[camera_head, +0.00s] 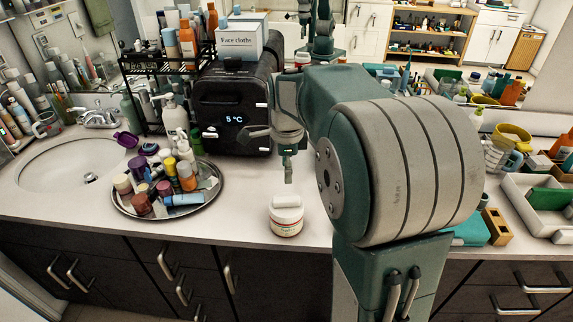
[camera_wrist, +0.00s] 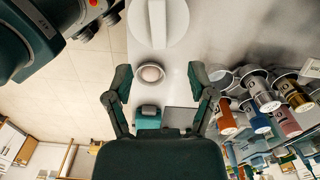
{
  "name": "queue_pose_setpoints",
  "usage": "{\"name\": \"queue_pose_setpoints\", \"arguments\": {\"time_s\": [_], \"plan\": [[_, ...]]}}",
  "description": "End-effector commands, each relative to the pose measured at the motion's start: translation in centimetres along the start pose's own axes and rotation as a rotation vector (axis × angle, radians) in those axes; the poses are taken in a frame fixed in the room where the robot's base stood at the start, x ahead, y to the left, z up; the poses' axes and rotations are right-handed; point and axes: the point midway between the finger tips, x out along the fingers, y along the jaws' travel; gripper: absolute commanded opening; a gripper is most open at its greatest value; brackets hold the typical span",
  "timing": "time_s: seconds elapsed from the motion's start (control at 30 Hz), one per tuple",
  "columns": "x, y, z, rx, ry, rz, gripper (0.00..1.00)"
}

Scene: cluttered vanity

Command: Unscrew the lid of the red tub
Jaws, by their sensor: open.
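The red tub (camera_head: 286,224) stands upright on the counter near its front edge. It is a short white jar with a red-banded label. Its white lid (camera_head: 287,202) is on and has a raised bar across the top. In the wrist view, the round white lid (camera_wrist: 177,22) with its bar is cut off by the top edge. My gripper (camera_head: 289,172) points down above the tub, apart from the lid. In the wrist view my gripper (camera_wrist: 160,82) has its two fingers spread wide with nothing between them.
A round tray (camera_head: 125,208) crowded with bottles and jars lies left of the tub. A black cooler (camera_head: 235,135) reading 5 °C stands behind, with a face cloths box (camera_head: 238,42) on top. A sink (camera_head: 68,165) is at far left. The counter immediately around the tub is clear.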

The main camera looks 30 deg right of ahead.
Motion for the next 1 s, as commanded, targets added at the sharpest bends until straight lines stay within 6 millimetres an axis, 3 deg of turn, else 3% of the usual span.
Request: {"name": "queue_pose_setpoints", "arguments": {"time_s": [0.53,0.7,0.97,1.0], "plan": [[8.7,0.1,0.0,-0.004,0.0,0.002,0.71],[9.9,0.1,0.0,-0.004,0.0,0.0,0.71],[10.0,0.1,0.0,-0.005,-0.001,-0.002,0.71],[10.0,0.1,0.0,-0.004,-0.001,-0.002,0.67]]}}
